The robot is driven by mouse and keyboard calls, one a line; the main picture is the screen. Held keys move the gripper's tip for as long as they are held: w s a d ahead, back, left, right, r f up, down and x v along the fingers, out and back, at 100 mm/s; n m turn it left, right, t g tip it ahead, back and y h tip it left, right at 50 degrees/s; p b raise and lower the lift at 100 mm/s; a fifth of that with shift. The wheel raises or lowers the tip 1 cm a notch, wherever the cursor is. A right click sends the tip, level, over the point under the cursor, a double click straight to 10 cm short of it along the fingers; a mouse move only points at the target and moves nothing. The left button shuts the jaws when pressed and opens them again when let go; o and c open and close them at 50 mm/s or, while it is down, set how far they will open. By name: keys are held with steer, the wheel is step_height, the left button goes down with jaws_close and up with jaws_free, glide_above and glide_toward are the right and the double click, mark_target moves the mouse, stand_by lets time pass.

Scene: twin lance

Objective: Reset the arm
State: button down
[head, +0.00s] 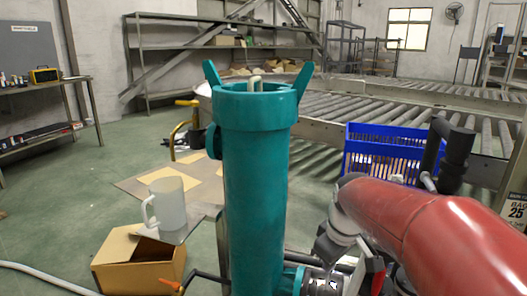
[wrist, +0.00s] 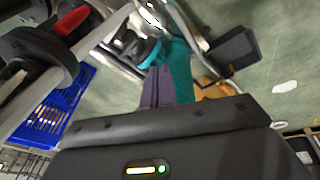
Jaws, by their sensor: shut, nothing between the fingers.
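My arm (head: 430,225), red with dark and pale joints, reaches in from the right edge of the head view. Its far end drops behind and beside a tall teal cylinder (head: 255,180), where I cannot make out the fingers. In the wrist view my gripper (wrist: 158,72) shows as two purple-grey fingers lying together, shut with nothing held. A teal surface (wrist: 180,70) lies beyond and beside the fingers; I cannot tell whether it touches them. The teal cylinder stands upright, with two prongs on its rim and pale hooked ends inside its top.
A blue crate (head: 385,130) stands behind my arm; it also shows in the wrist view (wrist: 62,112). A frosted mug (head: 168,203) and an open cardboard box (head: 135,262) are left of the cylinder. A roller conveyor (head: 350,105) crosses behind. Green floor is open at left.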

steer(key=s+r+m+t+p, duration=0.1)
steer(key=s+m, duration=0.3)
steer(key=s, duration=0.5)
steer(key=s+r+m+t+p, duration=0.1)
steer(key=s+r+m+p, duration=0.1)
steer(key=s, duration=0.7)
steer(key=shift+s+d+r+m+t+p, duration=0.3)
steer(key=shift+s+d+r+m+t, duration=0.1)
steer(key=shift+r+m, duration=0.55)
steer(key=shift+a, duration=0.1)
steer(key=shift+a+h, duration=0.3)
steer(key=shift+a, duration=0.15)
steer(key=c, duration=2.2)
jaws_free()
